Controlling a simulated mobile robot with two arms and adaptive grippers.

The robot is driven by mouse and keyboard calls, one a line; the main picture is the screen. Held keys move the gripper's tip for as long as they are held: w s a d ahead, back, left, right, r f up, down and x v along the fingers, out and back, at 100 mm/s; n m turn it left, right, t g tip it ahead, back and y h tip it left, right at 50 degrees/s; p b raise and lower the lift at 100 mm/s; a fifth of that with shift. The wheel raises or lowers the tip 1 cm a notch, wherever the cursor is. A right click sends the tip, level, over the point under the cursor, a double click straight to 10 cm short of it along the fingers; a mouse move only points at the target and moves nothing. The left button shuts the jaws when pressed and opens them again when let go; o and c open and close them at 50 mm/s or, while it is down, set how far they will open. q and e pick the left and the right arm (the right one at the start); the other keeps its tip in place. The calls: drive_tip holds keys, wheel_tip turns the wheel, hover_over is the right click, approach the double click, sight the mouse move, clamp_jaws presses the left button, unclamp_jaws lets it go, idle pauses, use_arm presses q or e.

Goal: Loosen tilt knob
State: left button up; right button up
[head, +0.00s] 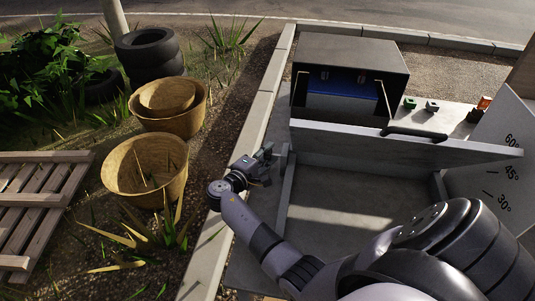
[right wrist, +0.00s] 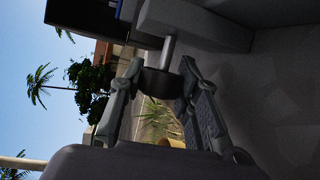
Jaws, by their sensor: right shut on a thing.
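The tilt knob (right wrist: 161,84) is a dark cylinder on a pale shaft (right wrist: 169,52), seen in the right wrist view. My right gripper (right wrist: 160,70) has one finger on each side of it and is shut on it. In the head view my right gripper (head: 266,163) is at the left end of the tilted grey panel (head: 400,152), and the knob is hidden there by the fingers. A plate with angle marks (head: 507,165) reading 60°, 45° and 30° stands at the panel's right end. My left gripper is not in view.
A dark box with a blue interior (head: 350,52) stands behind the panel. A black handle (head: 414,133) sits on the panel's top edge. Woven baskets (head: 146,180), stacked tires (head: 148,45) and a wooden pallet (head: 40,200) are on the ground at left, beyond a pale curb.

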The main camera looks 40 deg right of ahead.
drive_tip(key=shift+c, duration=0.4)
drive_tip(key=shift+r+p, duration=0.15)
drive_tip(key=shift+p, duration=0.4)
drive_tip(key=g+y+p, duration=0.1)
drive_tip(key=y+p, duration=0.1)
drive_tip(key=p, duration=0.2)
drive_tip(key=n+g+y+p, duration=0.1)
drive_tip(key=y+p, duration=0.1)
drive_tip(key=p, duration=0.2)
drive_tip(key=shift+r+n+p, duration=0.2)
drive_tip(key=shift+n+p, duration=0.1)
drive_tip(key=shift+p, duration=0.05)
drive_tip(key=shift+f+g+y+p, duration=0.15)
drive_tip(key=shift+g+y+p, duration=0.25)
drive_tip(key=shift+y+p, duration=0.3)
drive_tip(key=shift+f, duration=0.1)
drive_tip(key=o, duration=1.2)
drive_tip(key=shift+f, duration=0.1)
